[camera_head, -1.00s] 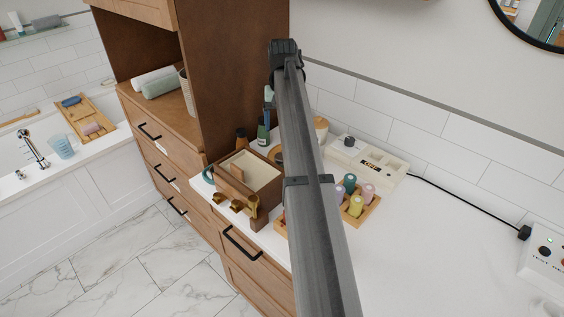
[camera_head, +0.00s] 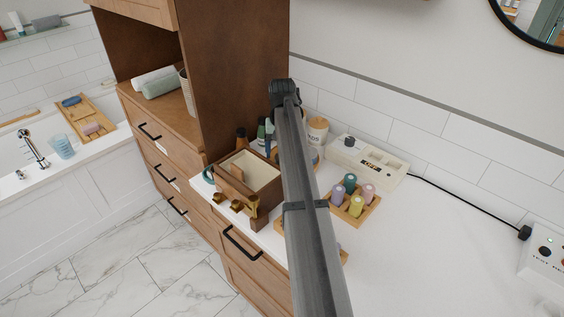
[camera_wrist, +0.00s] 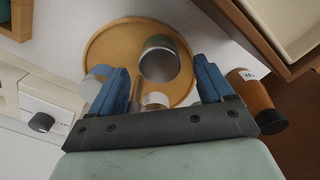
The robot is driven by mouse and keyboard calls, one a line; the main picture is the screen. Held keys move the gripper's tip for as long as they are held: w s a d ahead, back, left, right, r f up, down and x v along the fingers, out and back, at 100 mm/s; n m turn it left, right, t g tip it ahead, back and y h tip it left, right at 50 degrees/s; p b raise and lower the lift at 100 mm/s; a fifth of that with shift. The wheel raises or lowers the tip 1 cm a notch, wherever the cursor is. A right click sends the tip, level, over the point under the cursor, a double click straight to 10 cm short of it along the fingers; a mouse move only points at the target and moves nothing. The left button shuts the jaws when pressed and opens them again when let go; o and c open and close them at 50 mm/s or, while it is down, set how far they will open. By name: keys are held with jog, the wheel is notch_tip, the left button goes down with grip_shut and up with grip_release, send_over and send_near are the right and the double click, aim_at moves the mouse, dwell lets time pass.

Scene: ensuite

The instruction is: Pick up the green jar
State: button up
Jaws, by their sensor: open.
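A short round jar (camera_wrist: 160,60) with a dark greenish side and a pale round end stands on a round wooden tray (camera_wrist: 97,52) in the wrist view. My gripper (camera_wrist: 165,74) is open, its two blue fingers spread to either side of the jar in that view, with no contact visible. I cannot tell the height between them. In the head view, a dark green bottle (camera_head: 261,131) stands by the cabinet. My arm hides much of the tray area there.
A wooden box (camera_head: 262,190), a white jar (camera_head: 318,131), a peg tray (camera_head: 370,212) and a cream device (camera_head: 367,160) surround the area.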

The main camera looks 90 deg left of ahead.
jog(key=shift+f, duration=1.6)
jog(key=shift+c, duration=0.3)
jog(key=c, duration=1.1)
